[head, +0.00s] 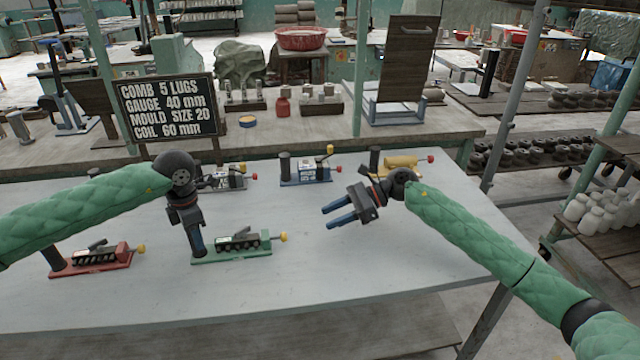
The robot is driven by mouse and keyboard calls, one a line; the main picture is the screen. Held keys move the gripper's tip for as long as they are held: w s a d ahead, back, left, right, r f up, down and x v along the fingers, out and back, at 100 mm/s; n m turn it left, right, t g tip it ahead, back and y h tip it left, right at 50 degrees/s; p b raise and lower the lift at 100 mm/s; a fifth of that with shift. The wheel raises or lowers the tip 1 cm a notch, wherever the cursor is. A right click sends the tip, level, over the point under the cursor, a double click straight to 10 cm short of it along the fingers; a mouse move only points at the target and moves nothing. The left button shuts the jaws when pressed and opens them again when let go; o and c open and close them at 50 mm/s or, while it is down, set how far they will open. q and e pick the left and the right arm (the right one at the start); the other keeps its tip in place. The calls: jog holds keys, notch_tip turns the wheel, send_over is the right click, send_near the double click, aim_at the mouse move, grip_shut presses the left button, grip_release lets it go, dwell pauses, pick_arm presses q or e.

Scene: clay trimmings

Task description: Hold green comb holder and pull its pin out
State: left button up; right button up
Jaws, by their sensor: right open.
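The green comb holder (258,252) lies on the pale table, with a dark toothed comb (238,241) on its base. Its pin (284,237) has a yellow knob and sticks out at the right end. My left gripper (198,252) points down at the holder's left end, and its fingers overlap that end in the picture. The fingers show edge-on, so I cannot tell whether they are closed on it; they hide what stands there. My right gripper (326,218) is open and empty, above the table to the right of the pin, fingers pointing left.
A red holder (90,264) lies to the left, and white (229,180), blue (306,175) and yellow (400,164) ones stand along the back. A black sign (168,108) reads "COMB 5 LUGS". The table's front right is clear.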

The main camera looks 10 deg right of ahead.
pick_arm(q)
jog(key=shift+o, duration=1.4)
jog(key=shift+r, duration=0.15)
